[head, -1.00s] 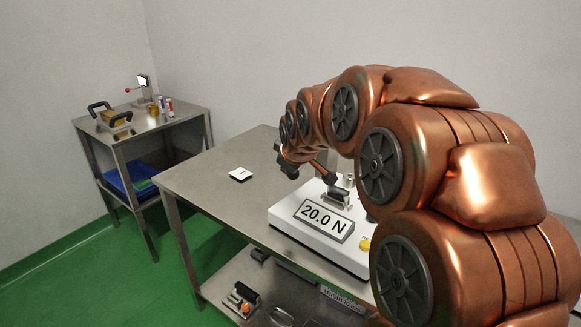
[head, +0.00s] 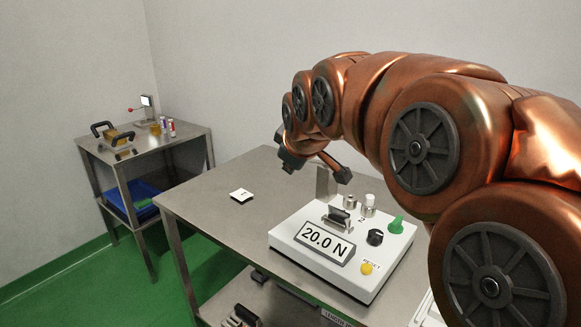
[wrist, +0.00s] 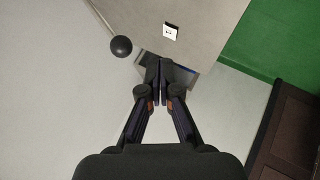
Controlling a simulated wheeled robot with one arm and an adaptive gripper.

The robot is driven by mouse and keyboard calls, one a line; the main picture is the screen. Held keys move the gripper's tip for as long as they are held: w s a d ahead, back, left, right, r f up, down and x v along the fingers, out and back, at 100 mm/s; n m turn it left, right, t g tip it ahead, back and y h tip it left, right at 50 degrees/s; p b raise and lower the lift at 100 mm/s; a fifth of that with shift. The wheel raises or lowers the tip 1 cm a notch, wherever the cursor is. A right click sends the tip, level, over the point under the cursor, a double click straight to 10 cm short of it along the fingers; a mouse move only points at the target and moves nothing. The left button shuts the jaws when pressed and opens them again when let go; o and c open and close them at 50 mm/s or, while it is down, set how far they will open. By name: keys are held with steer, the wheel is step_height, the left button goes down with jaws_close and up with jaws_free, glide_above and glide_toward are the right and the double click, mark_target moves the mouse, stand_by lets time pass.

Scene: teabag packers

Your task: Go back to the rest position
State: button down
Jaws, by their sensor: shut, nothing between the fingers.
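My gripper (wrist: 160,88) shows in the wrist view with its two dark fingers together and nothing between them. In the head view my copper arm arches over the steel table (head: 205,205), and its dark end parts hang above the table. Which of these are fingertips I cannot tell. The white tester (head: 325,275) stands below and to the right of the arm's end, with its display (head: 325,243) reading 20.0 N. The gripper appears clear of the tester.
A side table (head: 140,150) with a black-handled tool stands at the back left. A black ball (wrist: 121,46) is near the fingers in the wrist view. Green floor lies between the tables.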

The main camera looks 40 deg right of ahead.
stand_by(0.4)
steer(key=s+a+f+m+g+y, duration=0.1)
steer(key=s+a+f+g, duration=0.2)
steer(key=s+a+f, duration=0.3)
steer(key=s+a+f+m+g+y, duration=0.1)
steer(key=s+a+f+g, duration=0.1)
steer(key=s+a+f, duration=0.45)
steer(key=s+a+f+m+g+y, duration=0.1)
steer(key=s+a+f+g, duration=0.2)
steer(key=s+f, duration=0.4)
steer(key=s+a+f+m+g, duration=0.2)
steer(key=s+f+g, duration=0.15)
steer(key=s, duration=0.55)
step_height(320, 180, up, 17)
steer(key=w+t+p, duration=0.1)
steer(key=p, duration=1.5)
steer(key=shift+a+r, duration=0.15)
steer(key=shift+t, duration=0.25)
